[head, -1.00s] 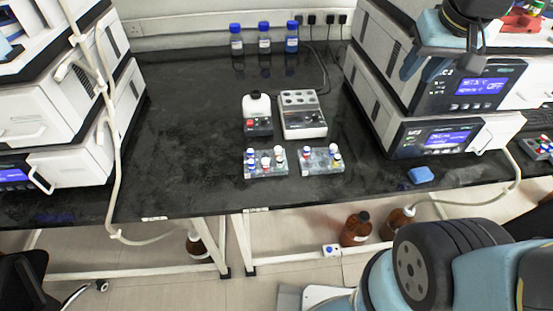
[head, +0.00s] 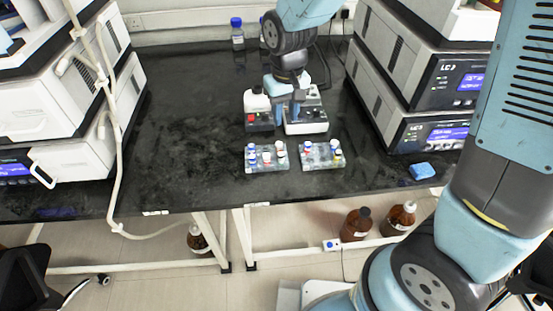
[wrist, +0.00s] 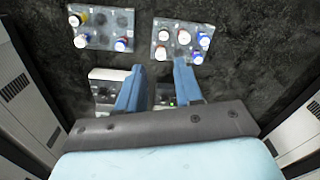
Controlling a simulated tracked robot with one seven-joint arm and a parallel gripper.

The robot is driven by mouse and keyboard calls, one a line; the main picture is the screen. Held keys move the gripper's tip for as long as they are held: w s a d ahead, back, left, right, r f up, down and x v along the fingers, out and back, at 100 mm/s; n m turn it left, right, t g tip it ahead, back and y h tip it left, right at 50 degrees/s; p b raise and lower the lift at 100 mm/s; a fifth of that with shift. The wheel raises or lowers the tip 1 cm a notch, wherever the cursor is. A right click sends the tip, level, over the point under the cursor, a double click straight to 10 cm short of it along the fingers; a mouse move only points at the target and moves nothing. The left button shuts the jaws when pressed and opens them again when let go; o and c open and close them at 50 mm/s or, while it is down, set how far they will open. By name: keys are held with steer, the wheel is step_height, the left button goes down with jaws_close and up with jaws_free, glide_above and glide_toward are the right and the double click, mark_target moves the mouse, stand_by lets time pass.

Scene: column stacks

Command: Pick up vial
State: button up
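Several small vials with white, blue and red caps stand in two clear racks near the front of the bench. The left rack (head: 268,167) and right rack (head: 312,163) show in the head view. In the wrist view the racks, at the top, carry capped vials (wrist: 161,53). My gripper (head: 287,120) points down just behind the racks, over the white instruments. Its two blue fingers (wrist: 159,82) are apart, with no vial seen between them. Which vial is meant cannot be told.
Stacked instruments (head: 425,130) stand on the right, others on the left. A blue sponge (head: 421,171) lies at right. The bench's left-middle (head: 190,120) is clear.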

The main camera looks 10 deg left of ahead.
steer(key=a+f, duration=0.1)
steer(key=f, duration=0.1)
glide_above(281, 154)
step_height(281, 154, down, 8)
steer(key=shift+s+a+r, duration=0.1)
steer(key=shift+s, duration=0.05)
steer(key=shift+f, duration=2.65)
jaws_close()
